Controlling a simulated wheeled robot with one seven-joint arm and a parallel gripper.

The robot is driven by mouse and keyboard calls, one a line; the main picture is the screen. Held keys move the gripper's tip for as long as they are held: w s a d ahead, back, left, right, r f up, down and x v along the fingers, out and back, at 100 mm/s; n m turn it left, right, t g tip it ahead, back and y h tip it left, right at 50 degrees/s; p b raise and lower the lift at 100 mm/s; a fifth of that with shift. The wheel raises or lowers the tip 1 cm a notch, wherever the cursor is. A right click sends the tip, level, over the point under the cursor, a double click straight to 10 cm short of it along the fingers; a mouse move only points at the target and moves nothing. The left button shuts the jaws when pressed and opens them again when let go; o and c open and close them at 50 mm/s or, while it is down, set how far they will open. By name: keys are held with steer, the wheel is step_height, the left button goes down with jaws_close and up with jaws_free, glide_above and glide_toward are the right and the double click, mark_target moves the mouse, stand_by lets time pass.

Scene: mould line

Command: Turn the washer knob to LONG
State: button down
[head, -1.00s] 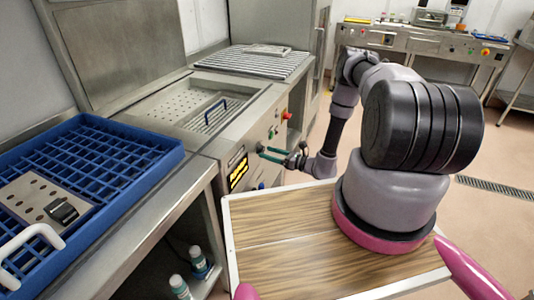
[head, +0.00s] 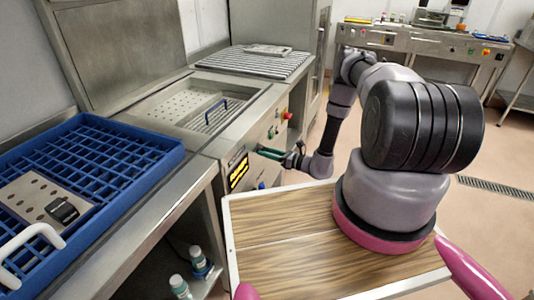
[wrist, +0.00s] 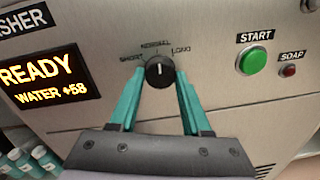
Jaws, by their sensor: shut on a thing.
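The washer knob (wrist: 159,72) is a round black dial on the grey steel panel in the wrist view. Its white mark points about straight up, toward NORMAL (wrist: 155,44). SHORT (wrist: 131,59) is printed at its left and LONG (wrist: 181,50) at its right. My gripper (wrist: 160,78) is shut on the knob, with one teal finger at each side of it. In the head view my gripper (head: 268,153) reaches the front panel of the washer (head: 238,140); the knob is too small or hidden to make out there.
A lit display (wrist: 42,76) reads READY and WATER +58. A green START button (wrist: 252,61) and a small red SOAP button (wrist: 289,71) sit right of the knob. A blue rack (head: 150,165) stands on the counter at left. Bottles (head: 198,259) stand on the shelf below.

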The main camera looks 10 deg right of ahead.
steer(key=m, duration=0.9)
steer(key=shift+g, duration=0.3)
stand_by(0.3)
steer(key=shift+c, duration=1.8)
jaws_free()
steer(key=shift+r, duration=0.1)
steer(key=shift+s, duration=0.1)
steer(key=v, duration=1)
steer(key=shift+s+d, duration=0.25)
steer(key=shift+d, duration=0.1)
